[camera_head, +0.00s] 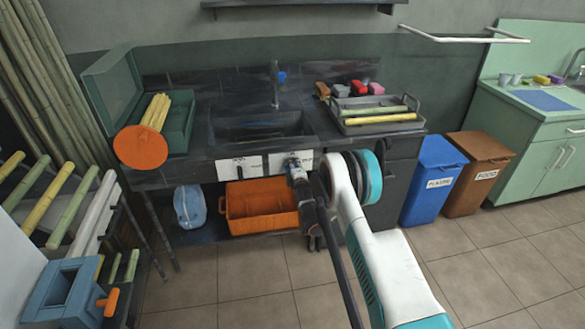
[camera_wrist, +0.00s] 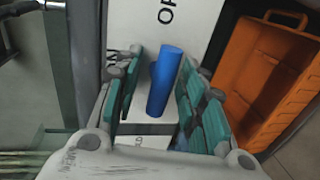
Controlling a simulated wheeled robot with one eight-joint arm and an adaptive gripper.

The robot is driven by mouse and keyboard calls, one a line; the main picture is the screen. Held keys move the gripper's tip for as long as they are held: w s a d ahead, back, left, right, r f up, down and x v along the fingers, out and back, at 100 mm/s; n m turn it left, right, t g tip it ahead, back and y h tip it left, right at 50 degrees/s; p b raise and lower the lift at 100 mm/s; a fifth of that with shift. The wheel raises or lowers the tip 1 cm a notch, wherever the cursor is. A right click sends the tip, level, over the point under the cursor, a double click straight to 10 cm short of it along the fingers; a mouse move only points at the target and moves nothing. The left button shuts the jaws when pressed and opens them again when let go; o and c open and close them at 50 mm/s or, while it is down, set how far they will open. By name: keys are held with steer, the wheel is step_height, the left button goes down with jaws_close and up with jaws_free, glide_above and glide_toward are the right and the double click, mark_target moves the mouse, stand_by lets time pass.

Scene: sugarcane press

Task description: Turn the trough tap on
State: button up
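A blue cylindrical handle (camera_wrist: 164,82) stands out in front of a white panel with black lettering (camera_wrist: 205,25) in the wrist view. Part of the lettering is cut off or hidden. My gripper (camera_wrist: 160,100) is open, with green-padded fingers on both sides of the handle and narrow gaps beside it. In the head view my gripper (camera_head: 293,168) is at the white panel (camera_head: 240,167) on the front of the dark sink counter. It hides the handle there. A faucet (camera_head: 275,85) with a blue part rises behind the sink trough (camera_head: 258,122).
An orange crate (camera_head: 235,205) sits under the counter, close to my gripper; it also shows in the wrist view (camera_wrist: 233,62). A tray of cane (camera_head: 372,128) and a green box (camera_head: 178,135) stand on the counter. Blue (camera_head: 432,185) and brown (camera_head: 470,190) bins stand right.

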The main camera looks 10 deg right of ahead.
jaws_close()
steer(key=shift+m, duration=0.3)
steer(key=m, duration=0.2)
steer(key=m+y, duration=0.1)
steer(key=m, duration=0.1)
steer(key=shift+d+m+y, duration=0.1)
steer(key=shift+m+y, duration=0.2)
steer(key=m+t+y, duration=0.1)
steer(key=m, duration=0.4)
steer(key=shift+m, duration=0.3)
stand_by(0.4)
